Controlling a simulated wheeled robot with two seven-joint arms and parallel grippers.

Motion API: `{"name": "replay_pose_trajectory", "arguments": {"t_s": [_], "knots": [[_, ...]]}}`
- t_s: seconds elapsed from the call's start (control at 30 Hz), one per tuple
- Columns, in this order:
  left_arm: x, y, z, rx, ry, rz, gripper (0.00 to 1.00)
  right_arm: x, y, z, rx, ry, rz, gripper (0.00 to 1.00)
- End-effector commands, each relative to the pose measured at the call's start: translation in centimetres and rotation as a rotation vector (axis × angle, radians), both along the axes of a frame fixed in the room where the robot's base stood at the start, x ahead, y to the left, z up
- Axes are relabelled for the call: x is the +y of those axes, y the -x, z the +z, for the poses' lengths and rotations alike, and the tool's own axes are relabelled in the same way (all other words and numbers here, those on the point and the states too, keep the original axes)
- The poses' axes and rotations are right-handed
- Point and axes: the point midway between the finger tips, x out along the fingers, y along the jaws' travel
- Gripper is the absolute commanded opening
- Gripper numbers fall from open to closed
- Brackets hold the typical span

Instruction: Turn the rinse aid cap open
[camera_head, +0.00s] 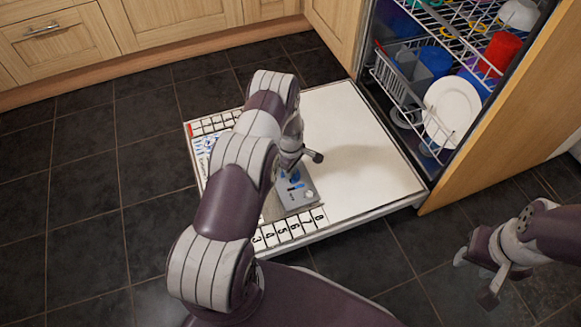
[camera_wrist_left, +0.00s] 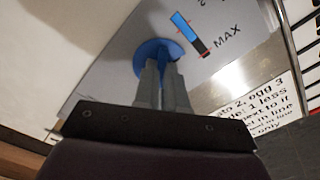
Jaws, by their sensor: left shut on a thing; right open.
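The rinse aid cap is a round blue disc (camera_wrist_left: 152,50), seen in the left wrist view on a grey panel (camera_wrist_left: 112,80) beside a level scale marked MAX. In the head view the grey panel (camera_head: 304,201) lies on the open dishwasher door, with the blue cap area partly hidden by my left arm. My left gripper (camera_wrist_left: 160,68) points down at the cap and its fingers are shut on it; the fingers cover the cap's near part. In the head view my left gripper (camera_head: 292,168) is over the panel. My right gripper (camera_head: 474,279) is open and empty over the floor at the right.
The white inner door (camera_head: 365,140) lies flat, with numbered labels (camera_head: 290,229) along its near edge. The dishwasher's lower rack (camera_head: 402,84) holds a white plate (camera_head: 452,110) and coloured dishes. Wooden cabinets (camera_head: 150,22) stand behind. Dark tiled floor is clear at left.

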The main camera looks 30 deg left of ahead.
Motion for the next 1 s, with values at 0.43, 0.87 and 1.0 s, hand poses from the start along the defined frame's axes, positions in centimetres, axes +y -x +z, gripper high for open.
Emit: {"name": "replay_pose_trajectory", "arguments": {"t_s": [0.43, 0.87, 1.0], "knots": [[0.0, 0.0, 0.1, 0.002, 0.000, 0.420, 0.00, 0.0, 0.0, 0.9, 0.000, 0.000, 0.000, 0.43], [0.0, 0.0, 0.0, 0.001, 0.000, 0.781, 0.00, 0.0, 0.0, 1.2, 0.000, 0.000, 0.000, 0.43], [0.0, 0.0, 0.0, 0.001, 0.000, 0.861, 0.00, 0.0, 0.0, 1.3, 0.000, 0.000, 0.000, 0.43]]}}
